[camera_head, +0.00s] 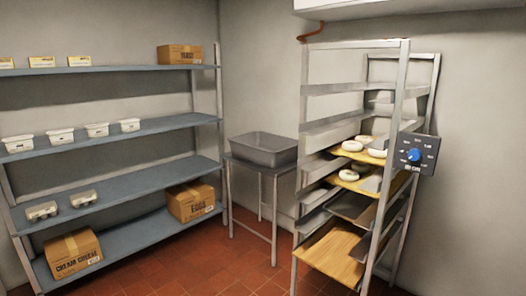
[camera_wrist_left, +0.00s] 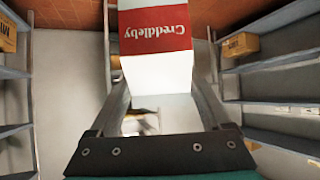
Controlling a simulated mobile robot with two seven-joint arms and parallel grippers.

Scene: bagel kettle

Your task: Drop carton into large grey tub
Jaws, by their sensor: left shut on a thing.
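The carton (camera_wrist_left: 155,30), white with a red band and upside-down lettering, is between the fingers of my left gripper (camera_wrist_left: 160,82) in the left wrist view. The gripper is shut on it, and the carton's far end is cut off by the top edge. The large grey tub (camera_head: 263,157) stands on a small metal table beside the shelf in the head view. Its inside is only partly visible. Neither the carton nor my grippers show in the head view, and my right gripper is in neither view.
A blue-grey shelf unit (camera_head: 130,187) on the left holds white tubs, egg cartons and cardboard boxes, including an eggs box (camera_head: 191,202). A tray rack (camera_head: 396,120) with bagels stands right of the tub. The red tiled floor (camera_head: 205,268) in front is clear.

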